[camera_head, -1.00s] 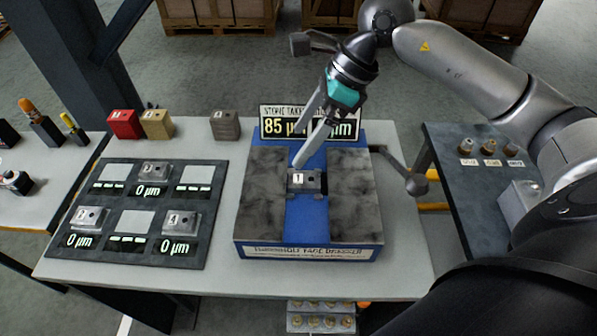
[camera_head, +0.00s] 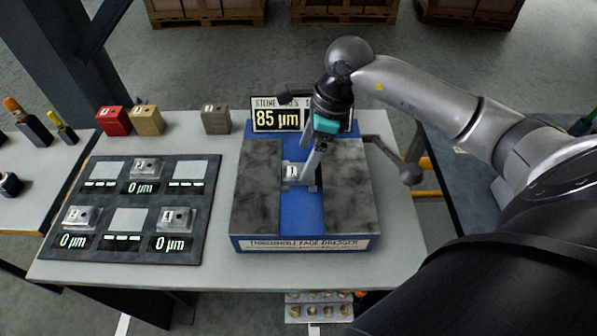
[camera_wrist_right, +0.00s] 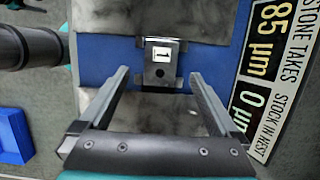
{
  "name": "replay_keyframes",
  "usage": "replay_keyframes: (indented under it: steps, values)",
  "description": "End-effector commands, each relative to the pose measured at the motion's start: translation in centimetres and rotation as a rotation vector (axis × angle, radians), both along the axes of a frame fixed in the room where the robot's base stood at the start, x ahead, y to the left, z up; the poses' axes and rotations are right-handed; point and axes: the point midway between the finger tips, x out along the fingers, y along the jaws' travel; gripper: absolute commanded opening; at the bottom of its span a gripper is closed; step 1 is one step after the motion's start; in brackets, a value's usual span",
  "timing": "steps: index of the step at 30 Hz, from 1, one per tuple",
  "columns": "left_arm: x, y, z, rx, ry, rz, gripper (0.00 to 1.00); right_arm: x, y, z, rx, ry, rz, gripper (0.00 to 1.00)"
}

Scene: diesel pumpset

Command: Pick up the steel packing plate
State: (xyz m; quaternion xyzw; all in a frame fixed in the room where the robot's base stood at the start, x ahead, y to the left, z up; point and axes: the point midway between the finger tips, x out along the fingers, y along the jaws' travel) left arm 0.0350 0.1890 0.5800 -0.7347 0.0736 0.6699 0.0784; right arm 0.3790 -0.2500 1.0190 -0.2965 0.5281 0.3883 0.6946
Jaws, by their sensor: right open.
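A small grey steel plate marked 1 (camera_head: 293,171) sits in the blue central channel of the dresser, between two dark stone slabs. It also shows in the right wrist view (camera_wrist_right: 161,62), with a dark hole beside its label. My right gripper (camera_head: 310,182) is over the dresser, its fingers reaching down close to the plate and partly covering it. In the wrist view my right gripper (camera_wrist_right: 160,78) is open, with the plate between and just beyond the fingertips. Contact cannot be told. My left gripper is not in view.
The dresser (camera_head: 300,244) stands on a grey table (camera_head: 222,276). A dark tray (camera_head: 112,250) with several numbered steel blocks lies to its left. Red, tan and grey-brown blocks (camera_head: 215,120) stand behind the tray. A sign (camera_head: 276,117) reading 85 µm stands behind the dresser.

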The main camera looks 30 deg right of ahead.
Motion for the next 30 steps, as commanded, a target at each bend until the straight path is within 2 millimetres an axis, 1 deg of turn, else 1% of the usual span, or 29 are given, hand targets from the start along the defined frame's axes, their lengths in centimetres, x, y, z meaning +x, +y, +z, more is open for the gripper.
replay_keyframes:
  steps: [6,9,12,17,20,30]
  values:
    - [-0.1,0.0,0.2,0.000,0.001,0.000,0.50,0.5,0.8,-3.2,0.005,0.004,0.000,0.97]
    - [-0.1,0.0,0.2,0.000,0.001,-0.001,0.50,0.7,1.0,-4.2,0.003,0.002,0.000,0.97]
    - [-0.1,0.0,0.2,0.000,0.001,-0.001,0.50,0.7,1.0,-4.5,0.002,0.001,0.001,0.97]
    - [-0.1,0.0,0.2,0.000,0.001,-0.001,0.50,0.7,1.0,-4.5,0.001,0.000,0.000,0.97]
    - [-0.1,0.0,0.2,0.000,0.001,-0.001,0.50,0.7,1.0,-4.5,0.001,0.000,0.000,0.89]
    - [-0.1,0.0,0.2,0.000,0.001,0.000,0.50,0.7,1.0,-4.4,0.001,0.000,0.000,0.50]
